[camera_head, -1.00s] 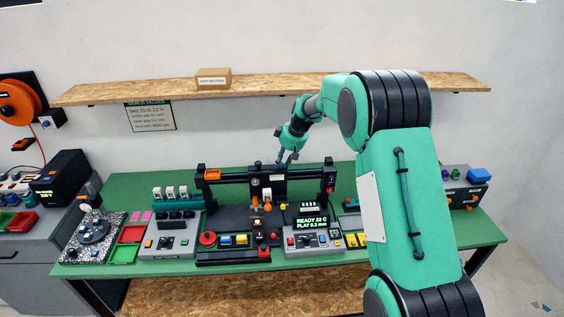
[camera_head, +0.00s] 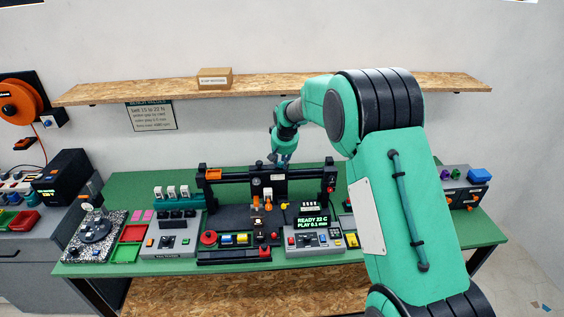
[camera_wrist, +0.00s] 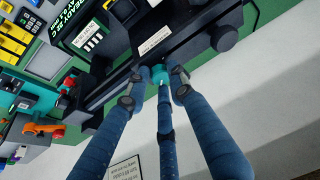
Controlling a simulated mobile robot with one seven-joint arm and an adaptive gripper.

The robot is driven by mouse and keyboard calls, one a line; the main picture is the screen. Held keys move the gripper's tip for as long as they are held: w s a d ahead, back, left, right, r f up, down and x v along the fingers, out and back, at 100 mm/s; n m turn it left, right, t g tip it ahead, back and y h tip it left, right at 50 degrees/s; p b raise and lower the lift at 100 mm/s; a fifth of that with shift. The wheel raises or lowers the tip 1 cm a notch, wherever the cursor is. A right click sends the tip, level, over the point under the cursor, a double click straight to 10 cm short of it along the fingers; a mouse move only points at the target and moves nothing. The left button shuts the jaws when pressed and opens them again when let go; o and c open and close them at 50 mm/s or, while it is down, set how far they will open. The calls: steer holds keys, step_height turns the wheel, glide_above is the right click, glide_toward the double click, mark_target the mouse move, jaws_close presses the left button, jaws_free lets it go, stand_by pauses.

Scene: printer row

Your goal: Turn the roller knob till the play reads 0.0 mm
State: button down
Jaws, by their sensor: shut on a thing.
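The roller knob (camera_wrist: 158,74) is a small teal knob beside the black printer carriage with a white label. My gripper (camera_wrist: 155,88) has its blue fingers closed around it in the wrist view. In the head view my gripper (camera_head: 280,163) reaches down behind the dark printer carriage (camera_head: 267,180), and the knob is hidden there. The display (camera_head: 312,222) on the grey control box at the printer's front right shows green text. It seems to read READY 22 C and PLAY 0.1 mm.
The printer's black crossbar (camera_head: 240,174) runs along the back of the green bench (camera_head: 120,185). A wooden shelf (camera_head: 150,88) with a small cardboard box (camera_head: 214,79) hangs above. Grey button boxes and a red knob stand along the front.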

steer(key=m, duration=0.1)
steer(key=m+h+b, duration=0.1)
steer(key=m, duration=0.1)
steer(key=m+b, duration=0.1)
steer(key=shift+w+a+r+m+h, duration=0.15)
steer(key=shift+a+m+h, duration=0.1)
steer(key=shift+m+h, duration=0.05)
steer(key=shift+m+b, duration=0.55)
steer(key=shift+m, duration=0.05)
steer(key=shift+r+h, duration=0.15)
steer(key=shift+h, duration=0.15)
steer(key=c, duration=1.8)
jaws_free()
steer(key=shift+f, duration=0.2)
steer(key=shift+r, duration=0.1)
steer(key=v, duration=1.2)
steer(key=shift+w, duration=0.1)
